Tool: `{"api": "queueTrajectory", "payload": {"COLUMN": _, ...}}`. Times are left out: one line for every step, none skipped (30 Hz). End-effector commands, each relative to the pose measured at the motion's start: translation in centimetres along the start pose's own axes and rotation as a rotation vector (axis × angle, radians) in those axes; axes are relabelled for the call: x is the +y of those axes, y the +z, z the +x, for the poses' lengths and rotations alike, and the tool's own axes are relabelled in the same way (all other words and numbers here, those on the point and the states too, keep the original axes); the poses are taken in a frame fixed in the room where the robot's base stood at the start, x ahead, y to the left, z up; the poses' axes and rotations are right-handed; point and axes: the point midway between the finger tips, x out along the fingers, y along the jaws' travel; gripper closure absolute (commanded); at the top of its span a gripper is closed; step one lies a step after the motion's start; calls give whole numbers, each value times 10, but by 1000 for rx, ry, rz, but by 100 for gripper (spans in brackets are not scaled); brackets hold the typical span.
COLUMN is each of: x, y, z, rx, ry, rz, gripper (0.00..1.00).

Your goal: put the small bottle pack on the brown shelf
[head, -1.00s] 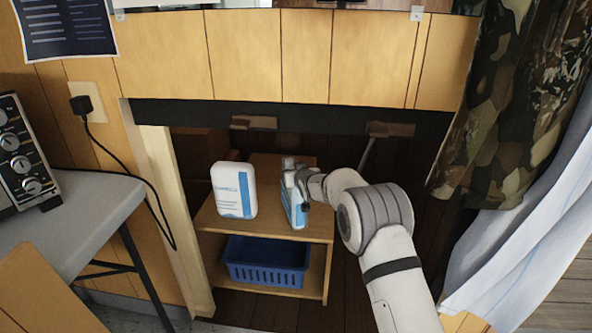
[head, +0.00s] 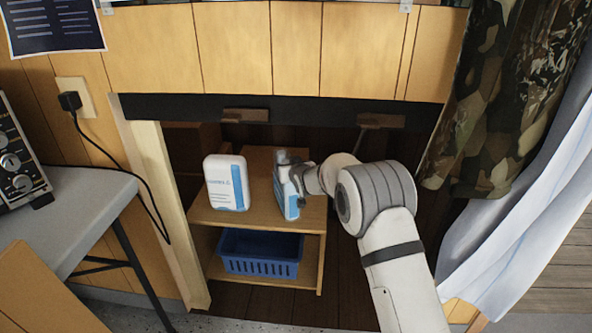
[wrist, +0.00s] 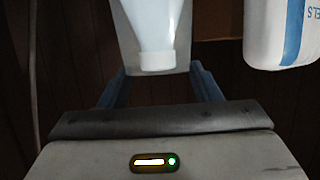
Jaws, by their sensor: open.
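The small bottle pack (head: 292,201), white and blue, stands upright on the top board of the brown shelf (head: 254,219), towards its right side. My gripper (head: 297,178) is at the bottle's upper part in the head view and covers some of it. In the wrist view the pale bottle (wrist: 148,30) appears neck down, in line with the gap between the fingers of my open gripper (wrist: 160,84). I cannot tell whether a finger touches it.
A white and blue towels pack (head: 226,183) stands left of the bottle on the same board, also in the wrist view (wrist: 281,30). A blue basket (head: 260,267) sits on the lower board. A dark beam (head: 300,110) crosses above; a curtain (head: 500,110) hangs right.

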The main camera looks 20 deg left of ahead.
Motion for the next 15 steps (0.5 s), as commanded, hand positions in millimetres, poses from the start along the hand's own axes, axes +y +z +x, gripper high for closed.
{"api": "queueTrajectory", "payload": {"x": 0, "y": -3, "z": -11, "rx": -1, "ry": 0, "rz": 0, "gripper": 42}}
{"api": "queueTrajectory", "payload": {"x": 0, "y": -4, "z": -17, "rx": 0, "ry": 0, "rz": 0, "gripper": 42}}
{"api": "queueTrajectory", "payload": {"x": 0, "y": -3, "z": -24, "rx": 0, "ry": 0, "rz": 0, "gripper": 42}}
{"api": "queueTrajectory", "payload": {"x": 0, "y": -3, "z": -30, "rx": -1, "ry": 1, "rz": 0, "gripper": 42}}
{"api": "queueTrajectory", "payload": {"x": 1, "y": -3, "z": -36, "rx": -1, "ry": 1, "rz": 0, "gripper": 42}}
{"api": "queueTrajectory", "payload": {"x": 1, "y": -3, "z": -43, "rx": -1, "ry": 1, "rz": 1, "gripper": 42}}
{"api": "queueTrajectory", "payload": {"x": 1, "y": -3, "z": -48, "rx": 0, "ry": 1, "rz": 1, "gripper": 42}}
{"api": "queueTrajectory", "payload": {"x": 1, "y": -3, "z": -53, "rx": 0, "ry": 1, "rz": 1, "gripper": 42}}
{"api": "queueTrajectory", "payload": {"x": 1, "y": -2, "z": -59, "rx": 0, "ry": 1, "rz": 1, "gripper": 42}}
{"api": "queueTrajectory", "payload": {"x": 1, "y": -3, "z": -63, "rx": 0, "ry": 1, "rz": 1, "gripper": 42}}
{"api": "queueTrajectory", "payload": {"x": 1, "y": -2, "z": -67, "rx": -1, "ry": 1, "rz": 1, "gripper": 42}}
{"api": "queueTrajectory", "payload": {"x": 1, "y": -2, "z": -72, "rx": 0, "ry": 1, "rz": 1, "gripper": 42}}
{"api": "queueTrajectory", "payload": {"x": 1, "y": -2, "z": -75, "rx": 0, "ry": 1, "rz": 1, "gripper": 42}}
{"api": "queueTrajectory", "payload": {"x": 1, "y": -2, "z": -78, "rx": 0, "ry": 2, "rz": 1, "gripper": 42}}
{"api": "queueTrajectory", "payload": {"x": 1, "y": -1, "z": -80, "rx": -1, "ry": 2, "rz": 0, "gripper": 42}}
